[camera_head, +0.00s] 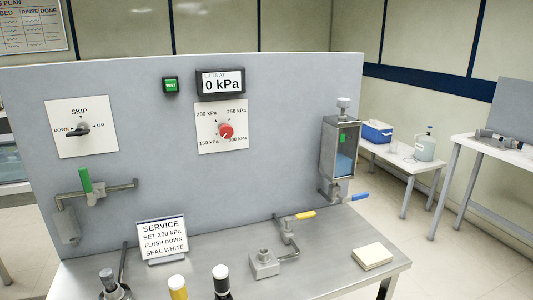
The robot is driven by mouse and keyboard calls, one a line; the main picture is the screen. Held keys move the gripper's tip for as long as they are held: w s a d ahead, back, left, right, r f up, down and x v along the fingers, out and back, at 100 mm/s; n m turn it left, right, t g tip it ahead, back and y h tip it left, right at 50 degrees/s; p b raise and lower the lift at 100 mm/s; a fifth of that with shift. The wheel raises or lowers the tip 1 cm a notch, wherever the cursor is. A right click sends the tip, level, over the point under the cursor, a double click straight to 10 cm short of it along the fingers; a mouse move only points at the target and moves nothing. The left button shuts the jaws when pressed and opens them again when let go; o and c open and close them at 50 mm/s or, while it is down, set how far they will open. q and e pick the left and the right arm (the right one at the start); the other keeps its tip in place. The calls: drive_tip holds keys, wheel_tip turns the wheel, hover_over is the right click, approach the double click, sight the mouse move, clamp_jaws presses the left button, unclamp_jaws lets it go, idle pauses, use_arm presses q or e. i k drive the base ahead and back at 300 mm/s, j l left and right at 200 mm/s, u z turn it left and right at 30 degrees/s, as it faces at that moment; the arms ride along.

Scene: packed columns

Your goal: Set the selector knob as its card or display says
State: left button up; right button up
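The red selector knob (226,131) sits on a white plate (209,141) on the grey upright panel. Labels around it read 200 kPa upper left, 250 kPa upper right, 150 kPa lower left and 300 kPa lower right. I cannot tell which label the knob points to. The display (221,84) above it reads "LIFTS AT 0 kPa". The service card (162,238) stands on the bench and reads "SET", a kPa value starting with 2 whose middle digit is unclear, "FLUSH DOWN" and "SEAL WHITE". Neither gripper is in view.
A black lever selector (78,130) marked SKIP, UP and DOWN is at left, with a green-handled valve (85,180) below. A green button (170,85) is beside the display. Yellow (305,215) and blue (361,197) handles stick out at right. Capped cylinders stand at the bench front.

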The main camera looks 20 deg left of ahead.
sight(79, 132)
drive_tip(key=i+l+u, duration=0.15)
drive_tip(key=l+u, duration=0.2)
drive_tip(key=i+l+u, duration=0.15)
drive_tip(key=l+u, duration=0.6)
drive_tip(key=i+l+u, duration=0.1)
drive_tip(key=l+u, duration=0.3)
drive_tip(key=j, duration=0.1)
